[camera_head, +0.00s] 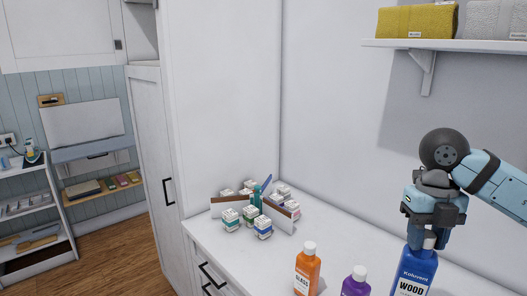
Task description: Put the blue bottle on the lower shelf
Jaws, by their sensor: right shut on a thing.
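The blue bottle (415,273) with a white cap and a "WOOD" label stands upright at the right front of the white counter, its bottom cut off by the frame edge. My right gripper (431,236) comes down from above and is shut on the bottle's neck and cap. I cannot tell whether the bottle touches the counter. A white wall shelf (447,45) at the upper right holds folded towels. At the far left, a white rack (45,205) has several shelves with items on them. My left gripper is not in view.
An orange bottle (307,270) and a purple bottle (355,284) stand left of the blue one. A divided box (228,206) with several small jars is farther back on the counter (340,231). A tall white cabinet (150,150) stands left; wooden floor (110,250) is open beside it.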

